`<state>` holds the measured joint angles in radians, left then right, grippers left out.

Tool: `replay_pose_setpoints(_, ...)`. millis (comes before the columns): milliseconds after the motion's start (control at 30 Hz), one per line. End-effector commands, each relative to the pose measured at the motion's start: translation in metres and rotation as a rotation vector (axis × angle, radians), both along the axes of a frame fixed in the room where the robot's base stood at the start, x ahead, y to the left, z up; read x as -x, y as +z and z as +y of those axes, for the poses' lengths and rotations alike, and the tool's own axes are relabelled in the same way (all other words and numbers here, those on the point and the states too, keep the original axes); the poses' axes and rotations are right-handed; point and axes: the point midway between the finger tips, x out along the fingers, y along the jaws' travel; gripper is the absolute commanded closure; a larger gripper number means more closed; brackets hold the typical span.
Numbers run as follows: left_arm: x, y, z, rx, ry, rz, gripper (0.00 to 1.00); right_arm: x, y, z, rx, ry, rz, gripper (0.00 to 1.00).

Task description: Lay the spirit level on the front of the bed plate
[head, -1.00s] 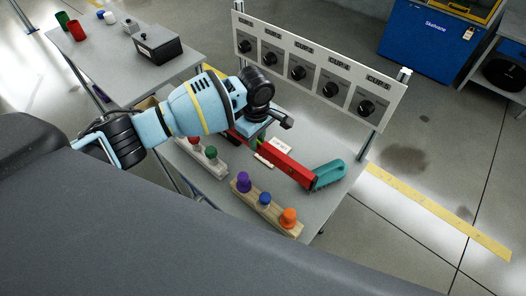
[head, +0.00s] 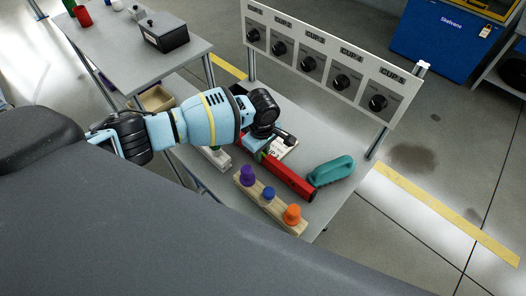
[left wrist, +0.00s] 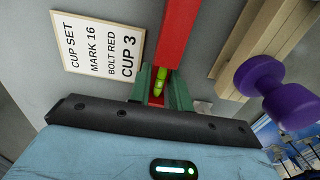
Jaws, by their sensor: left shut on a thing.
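The spirit level is a red bar (head: 291,180) with a green-yellow vial, which shows in the left wrist view (left wrist: 161,80). My left gripper (head: 262,148) is shut on it, with green fingers on both sides of the bar at the vial. The level's free end points to the lower right, behind the wooden peg block. The grey plate (head: 328,203) under it appears to be the bed plate. I cannot tell whether the level touches the plate. My right gripper is not in view.
A wooden block (head: 245,185) with purple, blue and orange knobs stands in front of the level. A teal handle-like object (head: 332,170) lies beyond its end. A card reading "CUP 3" (left wrist: 97,45) lies beside it. A dial panel (head: 330,65) stands behind.

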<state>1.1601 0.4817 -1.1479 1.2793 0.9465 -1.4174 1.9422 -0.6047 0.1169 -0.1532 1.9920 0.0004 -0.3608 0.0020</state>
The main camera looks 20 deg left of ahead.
Motion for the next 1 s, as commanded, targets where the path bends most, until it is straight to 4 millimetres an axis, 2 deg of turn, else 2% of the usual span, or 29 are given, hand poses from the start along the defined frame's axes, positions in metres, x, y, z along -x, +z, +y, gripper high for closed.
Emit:
replay_pose_setpoints(467,-0.0014,-0.0048,-0.0006,0.002,0.001,-0.003,1.0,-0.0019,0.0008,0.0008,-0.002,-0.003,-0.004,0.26)
replay_pose_setpoints(500,-0.001,-0.0051,-0.0002,0.001,0.001,-0.003,0.75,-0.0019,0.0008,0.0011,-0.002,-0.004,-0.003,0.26)
replay_pose_setpoints(633,-0.0009,-0.005,-0.0002,0.001,0.0,-0.003,0.58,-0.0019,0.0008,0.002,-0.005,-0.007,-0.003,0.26)
replay_pose_setpoints(1000,-0.0013,0.0004,-0.0001,0.0,-0.001,-0.004,0.58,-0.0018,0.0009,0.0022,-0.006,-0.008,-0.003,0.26)
